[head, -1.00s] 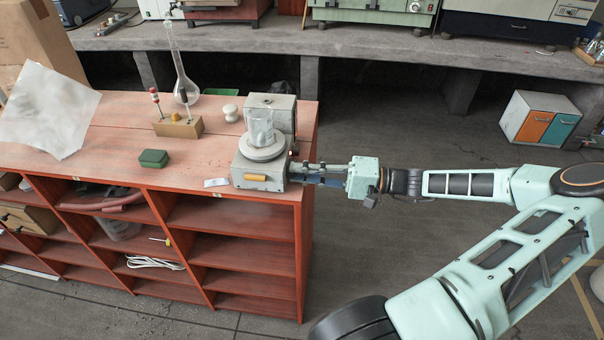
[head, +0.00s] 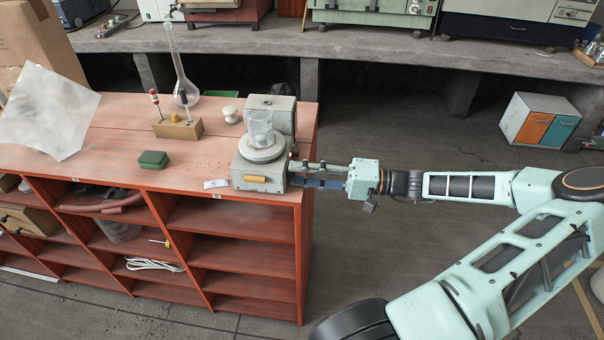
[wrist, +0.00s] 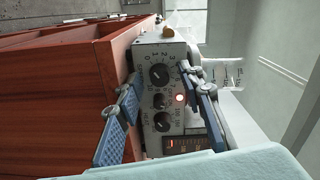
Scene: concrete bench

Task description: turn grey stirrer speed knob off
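The grey stirrer (head: 262,172) stands at the right end of the red-brown bench top, with a glass beaker (head: 260,122) on its round plate. In the wrist view its control panel (wrist: 146,139) shows an upper black knob (wrist: 159,73) with scale numbers, a lower black knob (wrist: 162,121), a small switch (wrist: 160,101) between them and a lit red lamp (wrist: 180,98). In the head view my gripper (head: 297,172) meets the stirrer's right side.
The shelf unit (head: 240,206) carries the stirrer near its right edge.

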